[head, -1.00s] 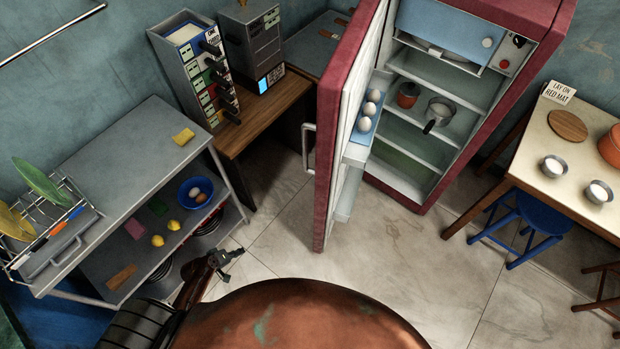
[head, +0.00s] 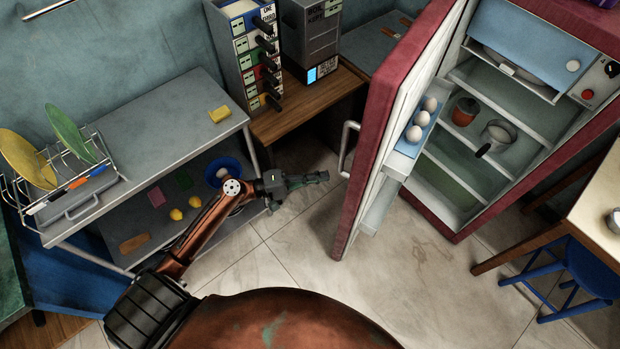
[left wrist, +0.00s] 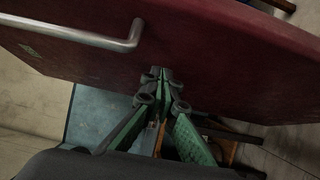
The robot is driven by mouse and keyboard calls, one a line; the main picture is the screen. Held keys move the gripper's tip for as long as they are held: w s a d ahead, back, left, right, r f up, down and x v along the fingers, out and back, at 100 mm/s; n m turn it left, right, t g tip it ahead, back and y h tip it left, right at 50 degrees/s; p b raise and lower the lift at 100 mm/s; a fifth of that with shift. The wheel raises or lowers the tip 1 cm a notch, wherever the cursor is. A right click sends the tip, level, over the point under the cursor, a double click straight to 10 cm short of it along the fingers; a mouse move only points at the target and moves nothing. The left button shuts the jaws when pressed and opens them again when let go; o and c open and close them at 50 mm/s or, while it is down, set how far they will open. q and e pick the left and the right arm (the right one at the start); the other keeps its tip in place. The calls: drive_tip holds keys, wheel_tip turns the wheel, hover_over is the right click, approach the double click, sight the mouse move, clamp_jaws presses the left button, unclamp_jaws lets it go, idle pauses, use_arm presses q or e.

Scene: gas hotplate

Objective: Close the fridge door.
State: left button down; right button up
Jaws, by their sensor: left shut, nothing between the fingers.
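The red fridge (head: 588,160) stands at the right of the head view. Its door (head: 392,85) is wide open, hinged away from the body, with eggs in its inner rack. The door's metal handle (head: 346,150) is on its outer face. My left gripper (head: 326,176) is shut and empty, just left of the door's outer face and a little below the handle. In the left wrist view, my left gripper (left wrist: 163,76) points at the red door (left wrist: 215,60), with the handle (left wrist: 100,40) at upper left. I cannot tell whether the fingertips touch the door. My right gripper is not in view.
A grey shelf unit (head: 150,130) with a dish rack stands at the left. A wooden desk (head: 300,115) with drawer boxes is behind. A table (head: 600,200) and blue stool (head: 575,275) stand at the right. The tiled floor before the fridge (head: 420,270) is clear.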

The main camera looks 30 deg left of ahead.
use_arm(q)
drive_tip(key=w+d, duration=0.2)
drive_tip(key=d, duration=0.4)
drive_tip(key=shift+w+d, duration=0.15)
drive_tip(key=shift+d, duration=0.15)
